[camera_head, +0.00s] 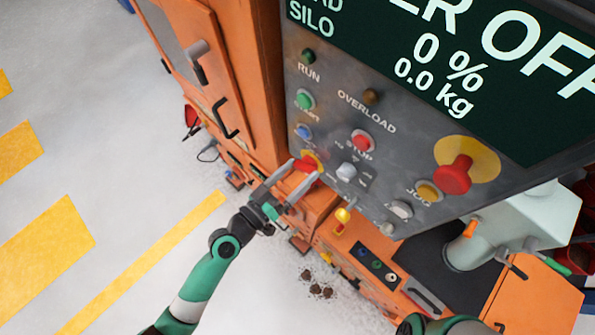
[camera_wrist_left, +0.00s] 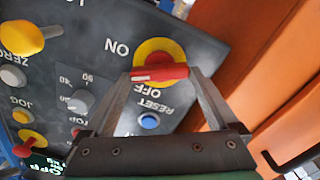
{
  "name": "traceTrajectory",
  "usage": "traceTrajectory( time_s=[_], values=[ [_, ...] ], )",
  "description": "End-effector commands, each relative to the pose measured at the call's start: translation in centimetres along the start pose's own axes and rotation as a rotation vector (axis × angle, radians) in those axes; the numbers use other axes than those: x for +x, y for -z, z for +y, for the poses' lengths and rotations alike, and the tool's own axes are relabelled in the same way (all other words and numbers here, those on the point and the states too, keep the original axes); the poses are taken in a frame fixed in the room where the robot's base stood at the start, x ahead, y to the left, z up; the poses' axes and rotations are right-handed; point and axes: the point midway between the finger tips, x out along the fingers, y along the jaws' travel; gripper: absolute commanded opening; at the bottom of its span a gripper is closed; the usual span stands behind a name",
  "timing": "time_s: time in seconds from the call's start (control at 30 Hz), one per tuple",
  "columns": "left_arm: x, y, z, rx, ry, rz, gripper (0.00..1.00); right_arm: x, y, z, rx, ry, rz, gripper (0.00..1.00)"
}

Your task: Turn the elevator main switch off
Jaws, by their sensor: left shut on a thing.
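The main switch has a red handle (camera_wrist_left: 160,73) on a round yellow plate (camera_wrist_left: 158,52), on the dark control panel. In the left wrist view the handle lies crosswise, with the word ON to the left of the plate and OFF just below it. My left gripper (camera_head: 304,171) is shut on the red handle, one finger at each end. In the head view the switch (camera_head: 312,160) sits at the panel's left edge and the fingers partly hide it. My right gripper is not in view.
Close by are a blue RESET button (camera_wrist_left: 149,120), a grey knob (camera_head: 346,171), a red STOP button (camera_head: 363,141) and a red emergency button (camera_head: 455,176). The display (camera_head: 455,75) reads "OFF", 0 % and 0.0 kg. An orange cabinet (camera_head: 238,75) stands left of the panel.

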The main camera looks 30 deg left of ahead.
Motion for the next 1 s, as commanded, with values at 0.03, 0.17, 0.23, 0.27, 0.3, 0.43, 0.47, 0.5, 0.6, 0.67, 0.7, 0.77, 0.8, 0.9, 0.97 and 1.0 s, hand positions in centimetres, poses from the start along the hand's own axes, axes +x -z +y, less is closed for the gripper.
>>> traceTrajectory(
  time_s=[0.03,0.17,0.23,0.27,0.3,0.43,0.47,0.5,0.6,0.67,0.7,0.77,0.8,0.9,0.97,1.0],
  values=[
    [0.01,0.07,-0.01,-0.044,0.000,0.002,0.37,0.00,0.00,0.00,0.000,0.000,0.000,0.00],
    [0.01,0.07,-0.05,-0.167,0.000,0.001,0.37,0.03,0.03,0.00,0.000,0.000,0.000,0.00],
    [0.01,0.07,-0.07,-0.234,0.000,0.001,0.37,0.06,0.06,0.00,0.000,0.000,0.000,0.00],
    [0.01,0.07,-0.08,-0.263,0.000,0.001,0.37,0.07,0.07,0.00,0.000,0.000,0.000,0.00],
    [0.01,0.08,-0.08,-0.301,-0.001,0.001,0.37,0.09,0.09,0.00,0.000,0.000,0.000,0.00],
    [0.02,0.08,-0.12,-0.424,-0.001,0.001,0.37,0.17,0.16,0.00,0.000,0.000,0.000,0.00],
    [0.02,0.08,-0.12,-0.453,-0.001,0.001,0.37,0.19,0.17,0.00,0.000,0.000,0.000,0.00],
    [0.02,0.08,-0.13,-0.491,-0.001,0.001,0.37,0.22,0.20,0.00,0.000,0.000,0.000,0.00],
    [0.02,0.08,-0.15,-0.586,-0.001,0.001,0.37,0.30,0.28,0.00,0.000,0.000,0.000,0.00],
    [0.02,0.06,-0.17,-0.643,-0.001,0.001,0.37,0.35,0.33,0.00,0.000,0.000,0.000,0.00],
    [0.02,0.05,-0.18,-0.681,-0.001,0.001,0.37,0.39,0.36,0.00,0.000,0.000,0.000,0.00],
    [0.02,0.02,-0.20,-0.734,-0.001,0.001,0.37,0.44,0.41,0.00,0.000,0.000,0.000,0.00],
    [0.02,0.01,-0.22,-0.769,-0.001,0.001,0.37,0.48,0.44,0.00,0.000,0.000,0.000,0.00],
    [0.02,-0.02,-0.23,-0.850,-0.001,0.000,0.37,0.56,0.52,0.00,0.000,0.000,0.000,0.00],
    [0.02,-0.03,-0.24,-0.893,-0.001,0.000,0.37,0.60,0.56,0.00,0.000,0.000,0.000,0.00],
    [0.02,-0.04,-0.25,-0.920,-0.001,0.000,0.37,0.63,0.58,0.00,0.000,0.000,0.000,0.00]
  ],
)
